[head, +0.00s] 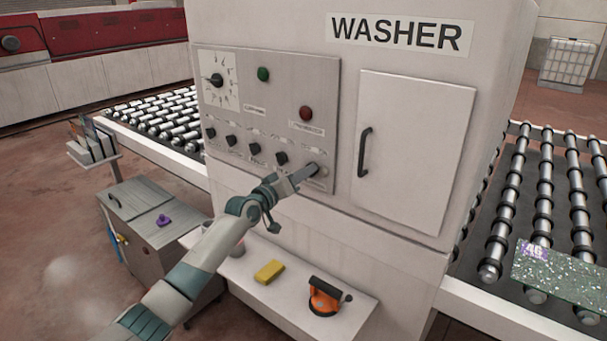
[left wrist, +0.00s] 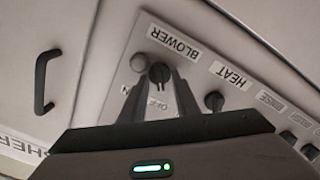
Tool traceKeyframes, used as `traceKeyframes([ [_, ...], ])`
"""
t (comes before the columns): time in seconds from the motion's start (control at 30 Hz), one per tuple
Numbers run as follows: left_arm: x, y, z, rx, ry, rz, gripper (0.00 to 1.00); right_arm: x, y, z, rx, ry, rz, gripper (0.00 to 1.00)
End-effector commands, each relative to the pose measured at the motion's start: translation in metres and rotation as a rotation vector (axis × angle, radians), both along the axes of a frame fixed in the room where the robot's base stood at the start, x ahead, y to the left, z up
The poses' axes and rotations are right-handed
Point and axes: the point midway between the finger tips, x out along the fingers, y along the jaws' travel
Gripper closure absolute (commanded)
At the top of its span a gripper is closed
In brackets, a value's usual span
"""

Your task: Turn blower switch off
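The blower switch (left wrist: 159,73) is a black knob under the BLOWER label on the grey washer panel (head: 270,80). It shows in the left wrist view, where the picture is upside down, with ON and OFF marks beside it. My left gripper (head: 308,172) reaches the lower right corner of the panel in the head view and hides the knob there. In the left wrist view, the fingertips of my left gripper (left wrist: 160,82) flank the knob closely. I cannot tell whether they press on it. My right gripper is not in view.
The heat knob (left wrist: 214,100) is beside the blower switch. A closed door with a black handle (head: 364,152) is right of the panel. Below, a white shelf (head: 240,284) holds a yellow sponge (head: 269,271) and an orange suction cup (head: 324,297). Roller conveyors flank the washer.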

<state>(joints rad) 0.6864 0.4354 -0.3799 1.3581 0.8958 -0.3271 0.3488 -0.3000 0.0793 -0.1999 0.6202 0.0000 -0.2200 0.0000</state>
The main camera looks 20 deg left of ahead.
Motion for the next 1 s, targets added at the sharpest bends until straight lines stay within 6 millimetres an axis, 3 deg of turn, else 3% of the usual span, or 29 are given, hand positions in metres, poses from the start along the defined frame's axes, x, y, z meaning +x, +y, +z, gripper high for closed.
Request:
traceKeyframes([
  [0.37,-0.002,0.001,0.000,0.002,-0.001,0.000,0.72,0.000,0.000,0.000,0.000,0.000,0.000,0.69],
  [0.57,-0.012,0.004,-0.001,0.003,-0.001,-0.001,0.72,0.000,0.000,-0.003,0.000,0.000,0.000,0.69],
  [1.0,-0.075,0.027,-0.004,0.004,-0.001,0.000,0.72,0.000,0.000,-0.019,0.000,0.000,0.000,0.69],
])
